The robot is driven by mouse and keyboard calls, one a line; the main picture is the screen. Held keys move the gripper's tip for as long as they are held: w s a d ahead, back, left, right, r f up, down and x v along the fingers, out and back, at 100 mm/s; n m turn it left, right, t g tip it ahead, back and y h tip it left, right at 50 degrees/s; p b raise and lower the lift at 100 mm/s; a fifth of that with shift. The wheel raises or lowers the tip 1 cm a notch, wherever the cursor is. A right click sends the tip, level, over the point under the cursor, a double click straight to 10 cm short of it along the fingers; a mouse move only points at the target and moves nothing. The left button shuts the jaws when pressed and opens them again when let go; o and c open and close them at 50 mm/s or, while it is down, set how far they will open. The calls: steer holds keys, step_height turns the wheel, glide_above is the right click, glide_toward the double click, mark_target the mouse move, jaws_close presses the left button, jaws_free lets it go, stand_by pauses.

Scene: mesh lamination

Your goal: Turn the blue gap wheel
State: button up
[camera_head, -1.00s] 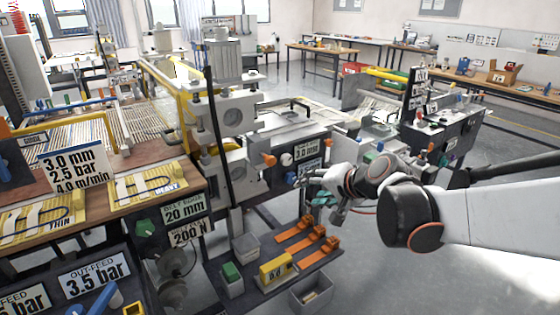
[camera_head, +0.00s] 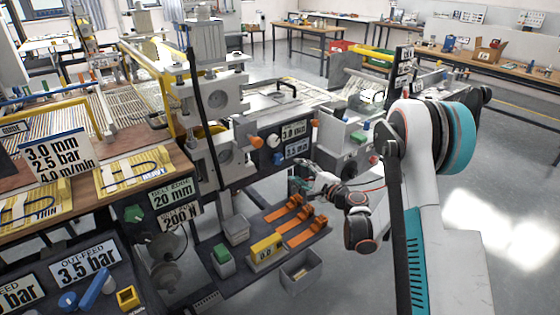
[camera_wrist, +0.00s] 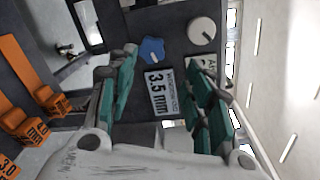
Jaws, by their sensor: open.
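The blue gap wheel (camera_head: 277,158) is a small lobed knob on the dark front panel of the machine, beside a label plate. In the wrist view the blue wheel (camera_wrist: 152,50) shows beyond the fingertips, above a white plate reading 3.5 mm (camera_wrist: 161,93). My gripper (camera_head: 300,180) is in front of and below the panel in the head view, to the lower right of the wheel. In the wrist view my gripper (camera_wrist: 163,95) is open, with teal finger pads apart and nothing between them. It is not touching the wheel.
A pale round knob (camera_wrist: 201,30) sits right of the blue wheel in the wrist view. Open floor (camera_head: 370,285) lies to the right.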

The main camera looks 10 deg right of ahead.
mark_target(281, 161)
steer(key=shift+m+t, duration=0.4)
steer(key=shift+m, duration=0.3)
steer(key=w+a+f+b, duration=0.1)
steer(key=w, duration=0.2)
steer(key=w+a+f+b, duration=0.1)
steer(key=w+a, duration=0.1)
steer(key=w, duration=0.2)
steer(key=w+a+f+b, duration=0.1)
steer(key=w+a, duration=0.1)
steer(key=w, duration=0.2)
steer(key=shift+w+b, duration=0.1)
steer(key=shift+b, duration=0.2)
steer(key=shift+w+a, duration=0.4)
steer(key=shift+w, duration=0.15)
steer(key=shift+c, duration=0.6)
steer(key=c, duration=0.7)
